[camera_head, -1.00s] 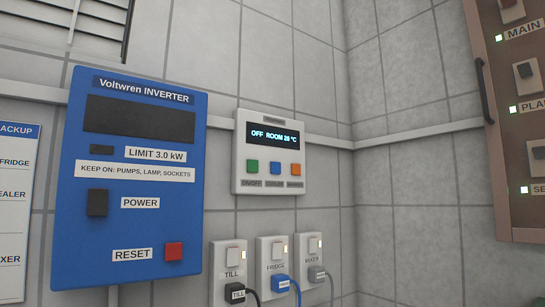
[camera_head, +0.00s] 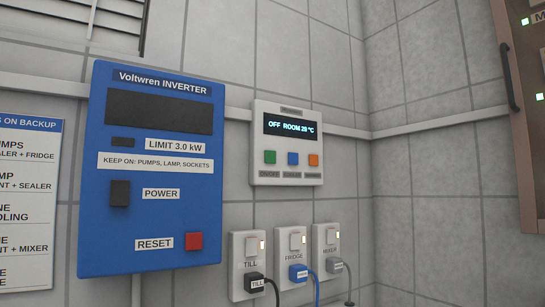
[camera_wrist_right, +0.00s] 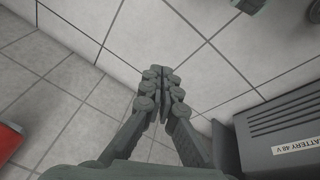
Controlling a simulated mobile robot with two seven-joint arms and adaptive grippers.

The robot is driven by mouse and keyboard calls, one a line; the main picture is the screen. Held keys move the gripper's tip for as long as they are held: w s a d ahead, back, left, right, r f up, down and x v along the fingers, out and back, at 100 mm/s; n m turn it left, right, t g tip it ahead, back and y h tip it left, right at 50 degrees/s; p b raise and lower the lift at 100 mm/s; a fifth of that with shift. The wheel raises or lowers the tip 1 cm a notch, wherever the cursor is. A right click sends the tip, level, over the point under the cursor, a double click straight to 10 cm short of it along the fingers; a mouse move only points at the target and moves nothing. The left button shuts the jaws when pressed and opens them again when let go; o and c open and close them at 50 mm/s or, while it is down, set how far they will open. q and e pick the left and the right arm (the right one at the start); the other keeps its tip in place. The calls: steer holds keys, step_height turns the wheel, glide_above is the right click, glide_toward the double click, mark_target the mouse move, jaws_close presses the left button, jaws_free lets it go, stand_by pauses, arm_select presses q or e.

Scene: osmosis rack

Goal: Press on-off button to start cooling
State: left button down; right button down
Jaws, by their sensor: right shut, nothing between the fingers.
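A white control panel (camera_head: 287,143) is fixed to the tiled wall in the head view. Its display (camera_head: 290,127) reads "OFF ROOM 28 °C". Below the display are a green on/off button (camera_head: 270,157), a blue button (camera_head: 293,158) and an orange button (camera_head: 313,160). Neither gripper shows in the head view. In the right wrist view my right gripper (camera_wrist_right: 158,72) is shut and empty, with its fingertips together. The floor and wall tiles lie beyond it. The control panel is not in the wrist view. My left gripper is in neither view.
A blue inverter box (camera_head: 150,230) with power and reset switches hangs left of the panel. Sockets labelled till (camera_head: 249,245), fridge and mixer sit below, with cables. A brown cabinet (camera_head: 520,160) is at the right. A dark battery box (camera_wrist_right: 290,130) stands close right of the right gripper.

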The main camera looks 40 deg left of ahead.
steer(key=shift+s+f, duration=0.1)
steer(key=shift+s, duration=0.05)
steer(key=shift+s+f, duration=0.1)
steer(key=shift+s, duration=0.2)
steer(key=shift+d, duration=0.1)
steer(key=shift+w, duration=0.15)
steer(key=shift+w+r, duration=0.25)
steer(key=shift+w, duration=0.1)
stand_by(0.4)
steer(key=shift+s+f, duration=0.15)
steer(key=shift+s, duration=0.15)
